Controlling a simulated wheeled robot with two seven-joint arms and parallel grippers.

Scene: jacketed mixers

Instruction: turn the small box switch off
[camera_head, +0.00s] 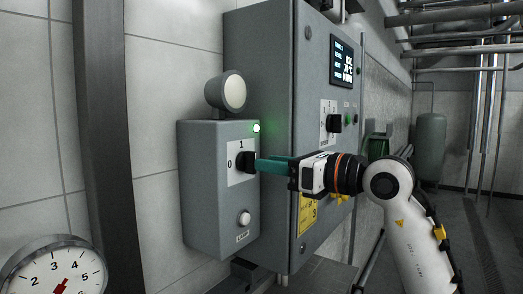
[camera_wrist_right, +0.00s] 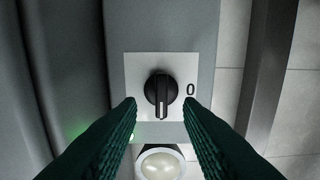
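The small grey box (camera_head: 215,195) is fixed to the tiled wall at the left of the large cabinet. Its black rotary switch (camera_head: 246,161) sits on a white plate marked 1 at the top and 0 at the left. In the wrist view, turned upside down, the switch (camera_wrist_right: 161,88) has its white line pointing down, away from the 0, so it stands at 1. A green light (camera_head: 256,128) glows on the box. My right gripper (camera_head: 263,165) is open, its green fingers either side of the switch; contact cannot be told. My left gripper is not in view.
A round white lamp (camera_head: 234,91) sits on top of the box, and a white button (camera_head: 244,218) is below the switch. The large grey cabinet (camera_head: 265,70) with a display (camera_head: 342,62) and another switch (camera_head: 334,123) stands close at the right. A dial gauge (camera_head: 58,272) is at lower left.

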